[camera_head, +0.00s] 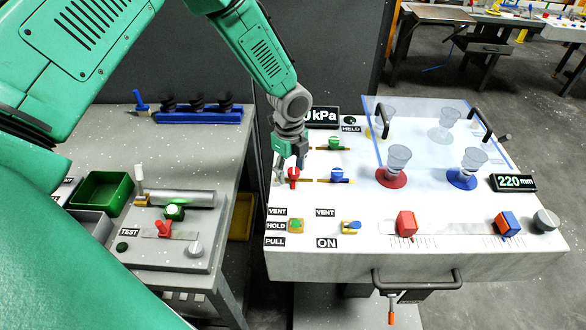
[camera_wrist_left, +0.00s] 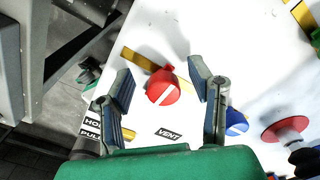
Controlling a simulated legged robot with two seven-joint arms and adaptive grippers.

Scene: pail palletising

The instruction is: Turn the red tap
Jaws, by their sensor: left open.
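The red tap (camera_head: 293,175) is a round red knob with a white line, on a brass pipe on the white panel. It also shows between my fingers in the left wrist view (camera_wrist_left: 163,90). My left gripper (camera_head: 289,170) points down over the red tap, its fingers apart on either side of it. In the left wrist view my left gripper (camera_wrist_left: 161,80) is open, and a gap shows between each finger and the tap. Whether the fingertips are level with the tap is hard to tell. My right gripper is not in view.
A blue tap (camera_head: 337,175) is just right of the red tap, a green tap (camera_head: 335,143) behind it. A green bin (camera_head: 100,192) sits on the left bench.

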